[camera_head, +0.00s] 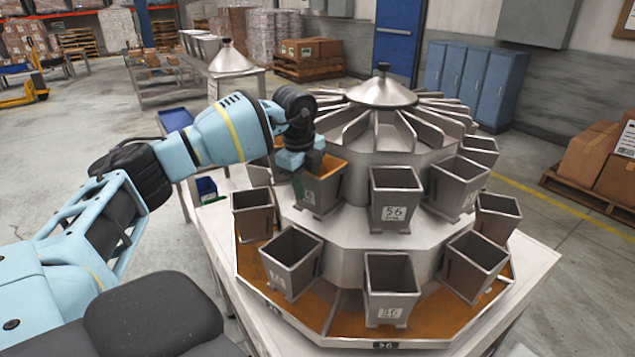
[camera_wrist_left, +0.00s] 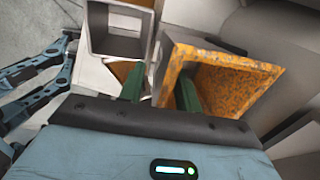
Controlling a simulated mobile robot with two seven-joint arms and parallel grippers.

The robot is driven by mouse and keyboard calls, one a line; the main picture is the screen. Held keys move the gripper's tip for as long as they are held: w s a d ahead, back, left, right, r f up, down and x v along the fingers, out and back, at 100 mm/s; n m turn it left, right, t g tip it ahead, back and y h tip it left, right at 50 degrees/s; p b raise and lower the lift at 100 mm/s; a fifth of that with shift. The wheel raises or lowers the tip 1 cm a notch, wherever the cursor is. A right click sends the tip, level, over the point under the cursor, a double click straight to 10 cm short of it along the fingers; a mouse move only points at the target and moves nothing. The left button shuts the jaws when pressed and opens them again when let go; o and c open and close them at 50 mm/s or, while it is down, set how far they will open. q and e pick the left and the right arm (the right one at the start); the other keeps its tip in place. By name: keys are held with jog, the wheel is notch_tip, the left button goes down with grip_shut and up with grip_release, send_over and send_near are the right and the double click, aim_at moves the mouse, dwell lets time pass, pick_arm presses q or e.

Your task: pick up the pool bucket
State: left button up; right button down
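The weigher carries a ring of grey, open-topped tapered buckets. One upper-row bucket (camera_head: 322,190) has an orange, worn-looking inside and a label on its front; it also shows in the left wrist view (camera_wrist_left: 222,72). I cannot tell from a marking which is the pool bucket. My left gripper (camera_head: 299,180) points down at this bucket's left side. In the left wrist view its green fingers (camera_wrist_left: 160,92) are apart, one outside the bucket's near-left wall and one at its inside, with the rim between them. My right gripper is out of view.
Neighbouring grey buckets stand close by: one at the right (camera_head: 396,195), one lower left (camera_head: 254,215). The conical top (camera_head: 381,93) with radial troughs rises behind. A small blue bin (camera_head: 206,188) sits on the white table (camera_head: 215,232) at the left.

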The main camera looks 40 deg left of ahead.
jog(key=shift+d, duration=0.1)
pick_arm(q)
grip_shut()
dwell(0.5)
